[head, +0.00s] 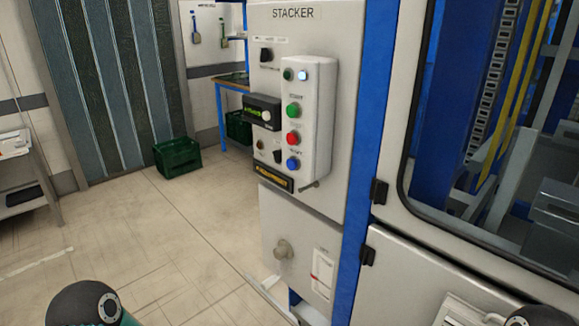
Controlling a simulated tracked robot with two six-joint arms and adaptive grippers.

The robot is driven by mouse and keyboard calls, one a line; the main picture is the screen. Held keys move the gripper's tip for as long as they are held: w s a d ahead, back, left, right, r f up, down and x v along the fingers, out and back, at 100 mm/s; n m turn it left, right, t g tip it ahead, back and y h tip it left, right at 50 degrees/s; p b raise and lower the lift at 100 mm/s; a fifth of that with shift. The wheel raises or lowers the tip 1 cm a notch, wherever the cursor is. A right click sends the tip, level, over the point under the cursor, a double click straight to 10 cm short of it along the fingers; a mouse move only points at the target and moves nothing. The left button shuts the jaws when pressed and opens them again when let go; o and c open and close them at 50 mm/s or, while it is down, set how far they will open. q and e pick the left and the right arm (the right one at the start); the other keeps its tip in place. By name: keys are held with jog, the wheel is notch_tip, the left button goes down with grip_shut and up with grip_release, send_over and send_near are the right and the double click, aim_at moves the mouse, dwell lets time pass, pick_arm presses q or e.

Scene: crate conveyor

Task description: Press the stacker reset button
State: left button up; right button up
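The grey stacker control cabinet (350,70), marked STACKER at its top, stands in the middle of the head view. A white button box (315,120) sticks out from its front. On the box are a green button (293,109), a red button (292,138) and a blue button (293,164), one below the other, with two small lights above. The labels beside the buttons are too small to read surely. Neither of my grippers is in view; only rounded parts of my arms show at the bottom edge, left and right.
A blue post and a windowed machine enclosure (388,250) stand right of the cabinet. A green crate (178,157) lies on the floor by a strip curtain (110,80). A metal table (25,185) is at the left edge.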

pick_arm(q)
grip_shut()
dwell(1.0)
